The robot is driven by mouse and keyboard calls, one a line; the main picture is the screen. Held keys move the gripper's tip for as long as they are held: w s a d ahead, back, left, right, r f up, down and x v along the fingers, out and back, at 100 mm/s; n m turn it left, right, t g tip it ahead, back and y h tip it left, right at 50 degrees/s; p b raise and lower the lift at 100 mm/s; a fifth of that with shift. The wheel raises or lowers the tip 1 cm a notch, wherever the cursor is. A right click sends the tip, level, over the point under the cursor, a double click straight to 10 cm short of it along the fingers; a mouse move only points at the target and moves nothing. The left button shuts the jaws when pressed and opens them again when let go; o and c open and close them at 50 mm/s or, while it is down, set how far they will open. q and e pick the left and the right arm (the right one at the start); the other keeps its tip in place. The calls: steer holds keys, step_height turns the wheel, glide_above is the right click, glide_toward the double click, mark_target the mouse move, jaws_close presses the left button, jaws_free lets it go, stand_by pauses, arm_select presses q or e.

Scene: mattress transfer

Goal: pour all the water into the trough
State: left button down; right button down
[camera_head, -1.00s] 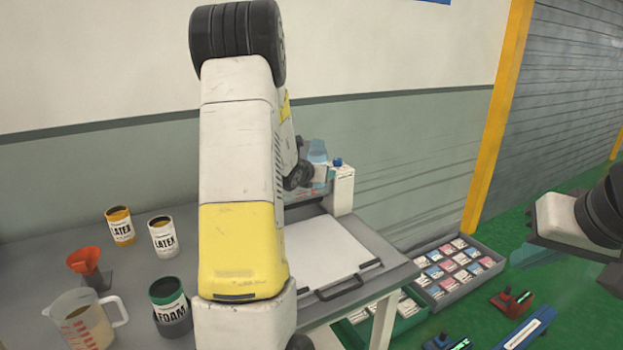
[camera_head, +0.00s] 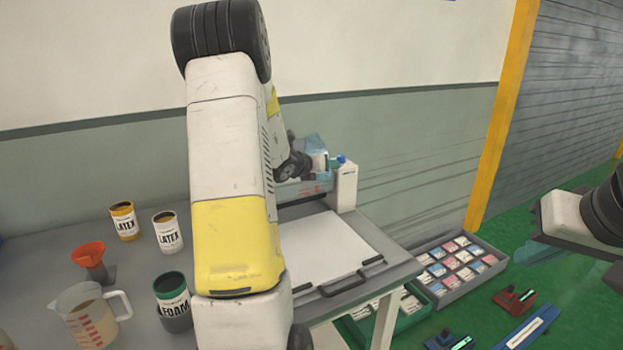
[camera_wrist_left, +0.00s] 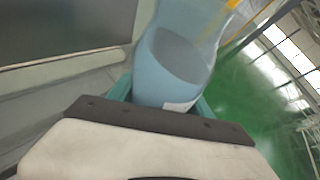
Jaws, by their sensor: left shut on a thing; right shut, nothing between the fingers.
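My left gripper (camera_wrist_left: 162,104) is shut on a clear bottle (camera_wrist_left: 175,62) with pale blue water in it. The water's surface slants across the bottle in the left wrist view. My left arm hides part of the trough, and no stream of water can be made out. My right gripper (camera_head: 535,248) is shut and empty at the right edge, away from the bench.
A tray of small boxes (camera_head: 462,290) lies on the floor.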

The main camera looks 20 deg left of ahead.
arm_select(q)
steer(key=shift+a+r+n+h, duration=0.15)
steer(key=shift+r+n+h, duration=0.1)
steer(key=shift+n+h, duration=0.7)
steer(key=shift+a+n, duration=0.1)
steer(key=shift+n, duration=0.35)
steer(key=shift+d+n+t+h+p, duration=0.2)
steer(key=shift+d+n+h+p, duration=0.35)
steer(key=shift+n, duration=0.35)
steer(key=shift+d+n+t+h+p, duration=0.2)
steer(key=shift+d+n+h+p, duration=0.15)
steer(key=shift+n+h, duration=0.4)
stand_by(1.6)
steer(key=shift+d+f+n+h, duration=0.15)
steer(key=shift+f+n+h, duration=0.1)
steer(key=shift+f+n, duration=0.75)
stand_by(1.0)
steer(key=shift+a+n+t+p, duration=0.25)
steer(key=shift+t+p, duration=0.05)
stand_by(1.0)
